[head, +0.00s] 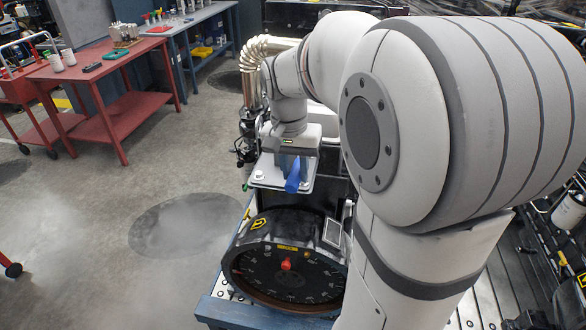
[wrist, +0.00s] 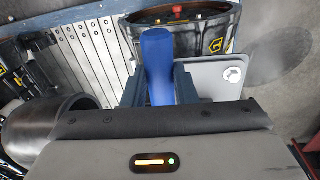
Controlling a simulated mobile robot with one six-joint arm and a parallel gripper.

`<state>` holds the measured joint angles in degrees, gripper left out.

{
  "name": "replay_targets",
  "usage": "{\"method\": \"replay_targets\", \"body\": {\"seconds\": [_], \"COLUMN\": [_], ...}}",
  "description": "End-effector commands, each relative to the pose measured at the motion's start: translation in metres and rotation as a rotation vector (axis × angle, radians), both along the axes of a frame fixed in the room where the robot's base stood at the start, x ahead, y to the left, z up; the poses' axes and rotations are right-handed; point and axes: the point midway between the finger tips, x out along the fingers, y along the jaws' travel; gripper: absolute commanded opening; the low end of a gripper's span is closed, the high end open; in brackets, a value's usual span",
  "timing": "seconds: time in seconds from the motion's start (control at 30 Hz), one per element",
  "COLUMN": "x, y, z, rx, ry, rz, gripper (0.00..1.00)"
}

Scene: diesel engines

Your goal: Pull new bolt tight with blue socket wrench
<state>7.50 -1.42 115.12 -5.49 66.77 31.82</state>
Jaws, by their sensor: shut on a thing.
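The blue socket wrench (head: 293,183) is in my gripper (head: 292,170), over the engine side in the head view. In the wrist view its thick blue handle (wrist: 157,55) stands between the two fingers of my gripper (wrist: 158,78), which are shut on it. The wrench's socket end is hidden. A round black engine housing (head: 285,275) with a red part (head: 286,264) at its middle lies nearer than the gripper in the head view.
A metal exhaust pipe (head: 252,75) rises behind. A red table (head: 110,98) and a blue-grey bench (head: 190,25) stand at the left. The floor (head: 90,215) between is clear.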

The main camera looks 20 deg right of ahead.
Motion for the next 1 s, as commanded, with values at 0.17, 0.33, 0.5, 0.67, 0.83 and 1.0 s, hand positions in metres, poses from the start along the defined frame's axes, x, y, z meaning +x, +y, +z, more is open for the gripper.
{"method": "replay_targets", "body": {"seconds": [0.17,0.33,0.5,0.67,0.83,1.0], "x": [0.000,0.001,0.000,0.000,0.000,0.000], "y": [0.000,0.000,0.000,0.000,0.000,0.000], "z": [0.021,0.038,0.055,0.068,0.067,0.067], "rx": [0.000,0.000,0.000,0.000,0.000,0.000], "ry": [-0.001,-0.002,-0.002,-0.002,-0.001,-0.001], "rz": [0.000,0.000,0.000,0.000,0.001,0.001], "gripper": [0.00,0.00,0.00,0.00,0.00,0.00]}}
